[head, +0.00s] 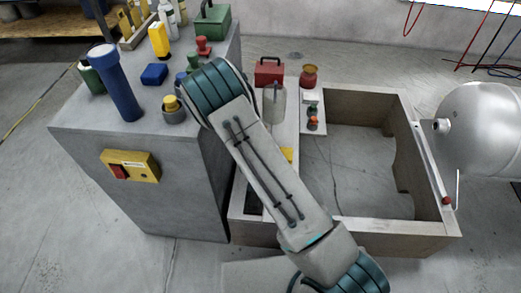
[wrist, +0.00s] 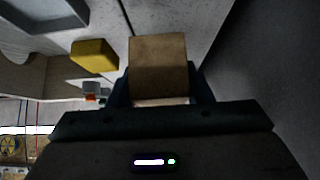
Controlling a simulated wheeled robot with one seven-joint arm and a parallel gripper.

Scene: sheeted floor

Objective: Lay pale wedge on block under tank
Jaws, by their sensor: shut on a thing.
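The pale wedge, a tan-brown piece (wrist: 158,65), is between the fingers of my gripper (wrist: 160,88) in the wrist view. My gripper is shut on it. In the head view my arm hides both the gripper and the wedge. A silver rounded tank (head: 485,128) is at the right edge of the head view, beyond the frame's right wall. I cannot make out a block under the tank. A yellow block (wrist: 93,56) lies left of the wedge in the wrist view, apart from it. A yellow piece (head: 287,154) shows partly behind my arm in the head view.
A grey-brown open box frame (head: 345,232) stands on the floor, its middle mostly clear. A grey cabinet (head: 190,190) at left bears a blue cylinder (head: 118,85), bottles and small items. A red toolbox (head: 269,72) and red-brown jar (head: 309,76) stand behind the frame.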

